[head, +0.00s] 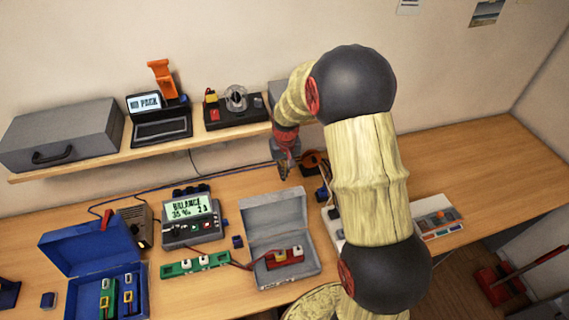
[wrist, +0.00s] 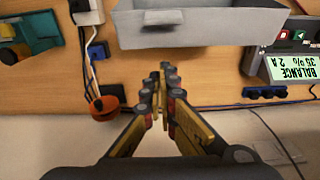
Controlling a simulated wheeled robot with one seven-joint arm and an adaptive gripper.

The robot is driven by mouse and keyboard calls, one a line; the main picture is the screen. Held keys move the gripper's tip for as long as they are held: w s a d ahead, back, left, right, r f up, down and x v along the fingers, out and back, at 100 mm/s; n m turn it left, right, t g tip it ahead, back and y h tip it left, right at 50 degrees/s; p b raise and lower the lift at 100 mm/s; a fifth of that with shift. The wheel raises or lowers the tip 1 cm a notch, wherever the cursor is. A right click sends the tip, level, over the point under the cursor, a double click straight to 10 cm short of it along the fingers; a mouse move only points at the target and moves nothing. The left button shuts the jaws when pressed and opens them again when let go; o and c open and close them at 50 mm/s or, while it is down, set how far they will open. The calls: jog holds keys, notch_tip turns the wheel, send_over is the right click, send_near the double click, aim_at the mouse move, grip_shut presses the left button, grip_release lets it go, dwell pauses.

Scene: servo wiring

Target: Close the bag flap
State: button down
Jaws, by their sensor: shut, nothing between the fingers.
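The bag is a grey box-like case (head: 312,268) in the middle of the table in the head view. Its flap (head: 262,215) stands open, raised at the wall side. A red pack with white connectors (head: 285,257) lies inside, and a red wire runs out over the left side. My gripper (head: 284,172) is above the table on the wall side of the raised flap, apart from it. In the wrist view, the fingers (wrist: 167,72) are together and empty, just short of the grey flap (wrist: 200,32) at the top.
A charger reading BALANCE (head: 190,218) and a green strip (head: 195,265) are left of the bag. An open blue case (head: 80,245) is farther left. A shelf (head: 200,143) runs along the wall behind. An orange-red round object (wrist: 108,102) lies near my fingers.

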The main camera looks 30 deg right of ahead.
jog(key=s, duration=0.1)
jog(key=s+p, duration=0.1)
jog(key=s, duration=0.1)
jog(key=shift+a+f, duration=0.15)
jog(key=shift+a, duration=0.15)
jog(key=shift+s, duration=0.25)
jog(key=shift+s, duration=0.1)
jog(key=shift+f, duration=0.1)
